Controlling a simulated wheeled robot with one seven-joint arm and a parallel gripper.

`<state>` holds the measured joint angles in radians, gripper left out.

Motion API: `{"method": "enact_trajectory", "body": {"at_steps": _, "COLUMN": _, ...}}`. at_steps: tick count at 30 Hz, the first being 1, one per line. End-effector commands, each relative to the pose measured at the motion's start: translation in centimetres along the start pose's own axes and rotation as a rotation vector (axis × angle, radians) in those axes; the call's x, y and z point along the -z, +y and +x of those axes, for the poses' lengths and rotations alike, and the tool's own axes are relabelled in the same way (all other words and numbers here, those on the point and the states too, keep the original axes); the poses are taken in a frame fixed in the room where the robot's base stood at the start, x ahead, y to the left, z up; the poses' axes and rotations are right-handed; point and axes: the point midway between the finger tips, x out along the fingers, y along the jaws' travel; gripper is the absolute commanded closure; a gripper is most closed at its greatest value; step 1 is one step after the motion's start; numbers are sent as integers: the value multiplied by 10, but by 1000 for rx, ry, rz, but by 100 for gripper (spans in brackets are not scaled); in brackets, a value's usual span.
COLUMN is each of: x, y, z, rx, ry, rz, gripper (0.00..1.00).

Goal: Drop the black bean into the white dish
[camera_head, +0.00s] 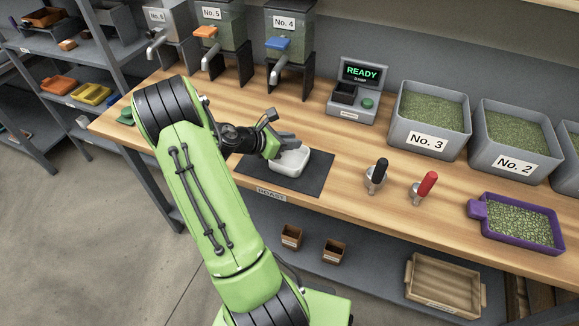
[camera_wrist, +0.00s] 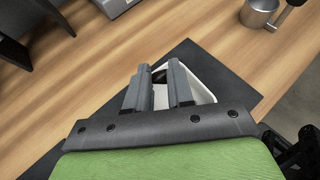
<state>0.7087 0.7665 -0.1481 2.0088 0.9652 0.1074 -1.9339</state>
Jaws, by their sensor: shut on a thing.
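The white dish (camera_head: 289,164) sits on a dark mat (camera_head: 312,178) on the wooden bench. My gripper (camera_head: 289,146) is directly over the dish, low and close to its rim. In the wrist view, my gripper (camera_wrist: 158,72) has its two grey fingers nearly together, with a small dark thing between the tips that looks like the black bean (camera_wrist: 159,74). The white dish (camera_wrist: 203,90) shows behind and to the right of the fingers, partly hidden by them. In the head view the fingers hide the bean.
A machine reading READY (camera_head: 360,85) stands behind the mat. Two small metal cups, one with a black handle (camera_head: 379,172) and one with a red handle (camera_head: 426,186), stand to the right. Grey bins (camera_head: 430,143) and a purple tray (camera_head: 522,246) are further right.

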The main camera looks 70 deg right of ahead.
Motion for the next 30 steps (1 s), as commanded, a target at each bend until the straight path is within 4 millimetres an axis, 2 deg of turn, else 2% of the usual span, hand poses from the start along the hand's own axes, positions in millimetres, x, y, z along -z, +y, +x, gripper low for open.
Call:
{"method": "enact_trajectory", "body": {"at_steps": 1, "x": 13, "y": 0, "z": 7, "rx": 0, "ry": 1, "rz": 1, "gripper": 100}}
{"method": "enact_trajectory", "body": {"at_steps": 3, "x": 19, "y": 0, "z": 10, "rx": -1, "ry": 1, "rz": 1, "gripper": 100}}
{"method": "enact_trajectory", "body": {"at_steps": 12, "x": 18, "y": 0, "z": 10, "rx": -1, "ry": 0, "rz": 0, "gripper": 100}}
{"method": "enact_trajectory", "body": {"at_steps": 13, "x": 17, "y": 0, "z": 9, "rx": -1, "ry": 0, "rz": 0, "gripper": 75}}
{"method": "enact_trajectory", "body": {"at_steps": 18, "x": 18, "y": 0, "z": 9, "rx": -1, "ry": 0, "rz": -1, "gripper": 49}}
{"method": "enact_trajectory", "body": {"at_steps": 26, "x": 18, "y": 0, "z": 9, "rx": -2, "ry": 0, "rz": -1, "gripper": 48}}
{"method": "enact_trajectory", "body": {"at_steps": 30, "x": 16, "y": 2, "z": -6, "rx": -6, "ry": 0, "rz": -3, "gripper": 48}}
